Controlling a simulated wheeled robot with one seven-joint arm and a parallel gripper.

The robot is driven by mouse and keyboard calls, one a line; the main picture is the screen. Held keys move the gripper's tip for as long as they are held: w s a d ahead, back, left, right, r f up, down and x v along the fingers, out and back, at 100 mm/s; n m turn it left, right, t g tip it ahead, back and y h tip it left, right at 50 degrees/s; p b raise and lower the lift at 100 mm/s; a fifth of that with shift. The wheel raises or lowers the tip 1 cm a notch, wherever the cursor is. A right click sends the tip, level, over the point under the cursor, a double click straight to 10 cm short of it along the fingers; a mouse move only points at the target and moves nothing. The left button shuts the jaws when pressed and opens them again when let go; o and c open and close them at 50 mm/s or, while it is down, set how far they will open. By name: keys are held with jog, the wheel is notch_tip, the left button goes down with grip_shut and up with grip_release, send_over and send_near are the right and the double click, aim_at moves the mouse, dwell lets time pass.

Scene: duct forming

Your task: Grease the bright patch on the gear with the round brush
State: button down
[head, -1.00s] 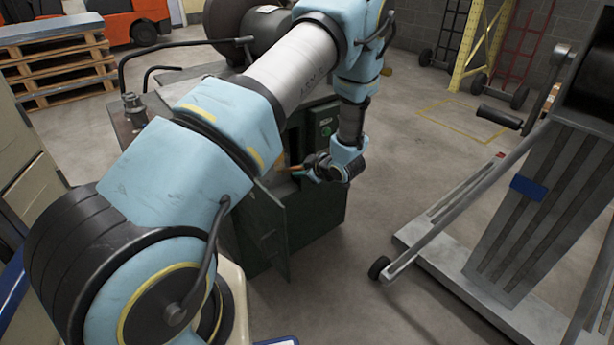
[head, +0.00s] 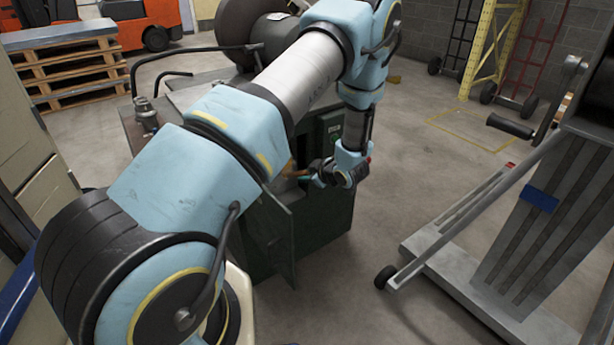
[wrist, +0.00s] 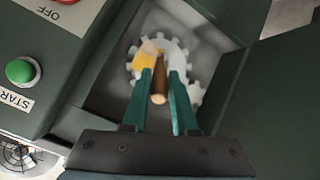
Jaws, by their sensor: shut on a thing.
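My gripper (wrist: 163,76) is shut on the round brush (wrist: 159,88); its wooden handle end points towards the wrist camera between the two teal fingers. The pale toothed gear (wrist: 180,54) sits inside an open green housing, just beyond the fingertips. A bright yellow-orange patch (wrist: 143,62) shows on the gear's left side, by the left fingertip. The brush's far end is blurred, and I cannot tell whether it touches the gear. In the head view my gripper (head: 318,178) is at the cabinet's opening, with the gear hidden.
The green machine cabinet (head: 322,215) has its door (head: 272,235) hanging open. A green START button (wrist: 19,71) is left of the opening in the wrist view. A grey wheeled lift (head: 510,215) stands to the right, with clear floor between.

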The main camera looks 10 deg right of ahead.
jog(key=shift+w+a, duration=0.25)
jog(key=shift+w, duration=0.35)
dwell(1.6)
jog(key=shift+s+d+p, duration=0.2)
jog(key=shift+s+d, duration=0.2)
jog(key=shift+s, duration=0.5)
jog(key=shift+s+d+p, duration=0.2)
jog(key=shift+s+d, duration=0.25)
jog(key=shift+s, duration=0.45)
jog(key=shift+s+d+p, duration=0.2)
jog(key=shift+s+d, duration=0.2)
jog(key=shift+s, duration=0.6)
